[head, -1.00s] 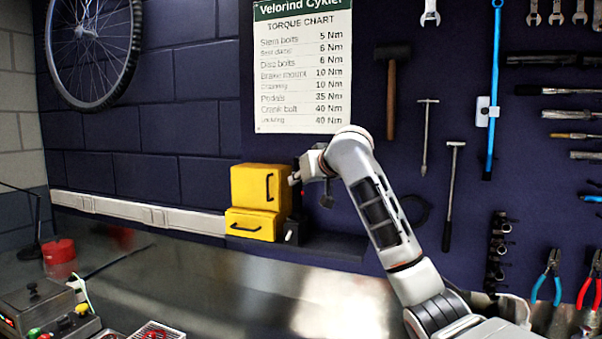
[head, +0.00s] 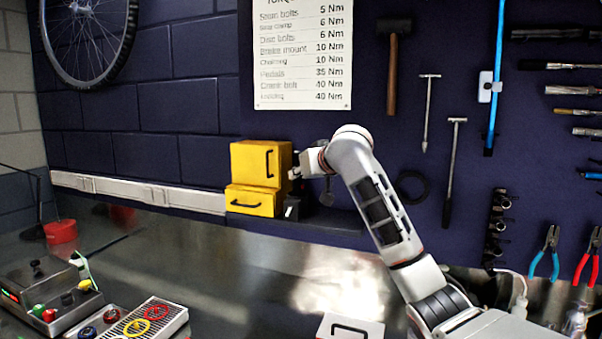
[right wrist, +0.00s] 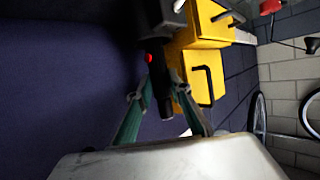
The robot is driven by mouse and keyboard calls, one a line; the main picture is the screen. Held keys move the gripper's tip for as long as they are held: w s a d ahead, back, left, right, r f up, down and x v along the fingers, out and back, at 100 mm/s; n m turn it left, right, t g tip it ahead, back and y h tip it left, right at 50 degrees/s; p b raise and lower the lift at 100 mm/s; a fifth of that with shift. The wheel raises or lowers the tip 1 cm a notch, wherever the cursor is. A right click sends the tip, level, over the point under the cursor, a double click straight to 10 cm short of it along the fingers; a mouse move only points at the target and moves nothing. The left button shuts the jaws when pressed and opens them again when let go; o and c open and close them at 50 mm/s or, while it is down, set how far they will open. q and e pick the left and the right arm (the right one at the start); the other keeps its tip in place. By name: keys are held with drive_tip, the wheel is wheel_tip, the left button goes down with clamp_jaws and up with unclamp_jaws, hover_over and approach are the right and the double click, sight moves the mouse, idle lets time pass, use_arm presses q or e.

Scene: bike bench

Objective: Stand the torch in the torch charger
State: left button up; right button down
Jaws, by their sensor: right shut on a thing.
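The torch (right wrist: 163,75) is dark and slim with a red button, and it shows between my right gripper's fingers in the right wrist view. My right gripper (right wrist: 165,90) is shut on it. In the head view the right gripper (head: 297,174) is just right of the yellow boxes, above the shelf. The torch charger seems to be the small black block (head: 292,209) on the shelf below it. The torch's far end is dark against this area, and I cannot tell whether it is inside the charger. My left gripper is out of view.
Two stacked yellow drawer boxes (head: 257,164) stand close left of the right gripper. A dark wall with hanging tools rises behind. The steel bench (head: 235,275) is clear in the middle, with a tray of coloured rings (head: 153,316) at front left.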

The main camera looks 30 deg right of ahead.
drive_tip(key=c, duration=1.8)
unclamp_jaws()
drive_tip(key=shift+o, duration=0.2)
drive_tip(key=v, duration=1.2)
